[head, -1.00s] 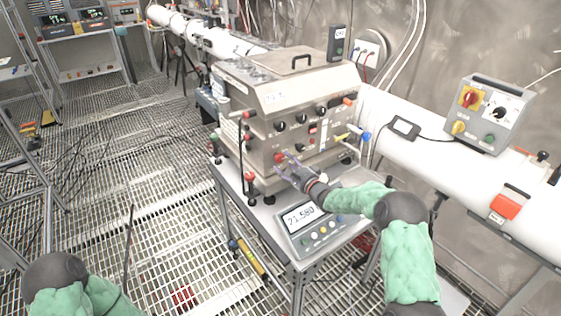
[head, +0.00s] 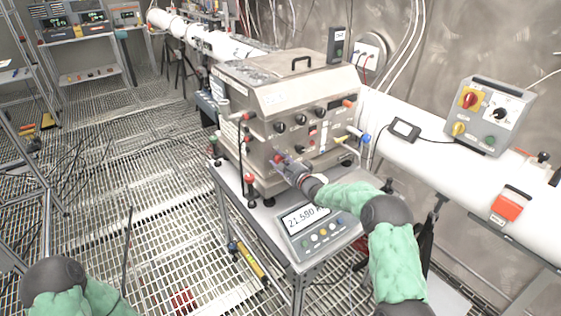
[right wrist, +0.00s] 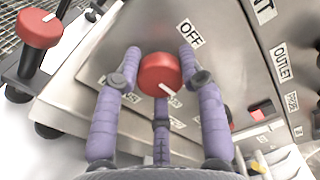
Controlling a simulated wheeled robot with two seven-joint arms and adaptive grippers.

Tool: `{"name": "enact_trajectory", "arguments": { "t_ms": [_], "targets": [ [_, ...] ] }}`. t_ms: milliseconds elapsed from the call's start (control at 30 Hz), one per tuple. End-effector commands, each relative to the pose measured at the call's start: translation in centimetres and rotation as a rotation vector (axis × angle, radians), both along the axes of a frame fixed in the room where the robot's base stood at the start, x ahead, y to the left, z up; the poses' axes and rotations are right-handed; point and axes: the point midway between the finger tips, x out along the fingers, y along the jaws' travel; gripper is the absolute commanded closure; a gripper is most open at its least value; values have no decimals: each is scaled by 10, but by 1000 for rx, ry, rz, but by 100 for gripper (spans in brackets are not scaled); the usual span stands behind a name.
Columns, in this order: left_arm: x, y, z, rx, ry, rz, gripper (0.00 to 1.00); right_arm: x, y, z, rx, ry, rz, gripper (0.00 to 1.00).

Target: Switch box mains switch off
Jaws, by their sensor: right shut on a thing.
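The steel switch box (head: 285,97) stands on a metal cart, with several knobs on its front face. A red rotary knob (right wrist: 160,73) is at the box's lower left front in the head view. Its white pointer mark points to the lower right in the right wrist view, and an OFF label (right wrist: 189,33) sits to its upper right. My right gripper (head: 281,161) is at this knob; in the right wrist view its purple fingers (right wrist: 158,70) stand around the knob, shut on it. My left gripper is out of view; only part of that arm shows at the lower left.
A scale with a lit display (head: 305,216) lies on the cart below my right forearm. A second red knob (right wrist: 39,28) stands at the left in the wrist view. A grey control box (head: 489,115) sits on the white pipe (head: 440,165) at right.

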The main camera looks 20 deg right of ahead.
Motion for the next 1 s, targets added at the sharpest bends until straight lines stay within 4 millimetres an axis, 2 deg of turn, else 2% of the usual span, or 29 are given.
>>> {"name": "enact_trajectory", "arguments": {
  "t_ms": [267,467,1000],
  "targets": [
    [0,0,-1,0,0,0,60,0,-1,-1,-40,-14,-1,93],
    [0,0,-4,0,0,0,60,0,-1,-1,-144,-52,-1,93],
    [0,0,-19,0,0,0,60,0,-1,-1,-612,-222,-1,93]
  ]
}}
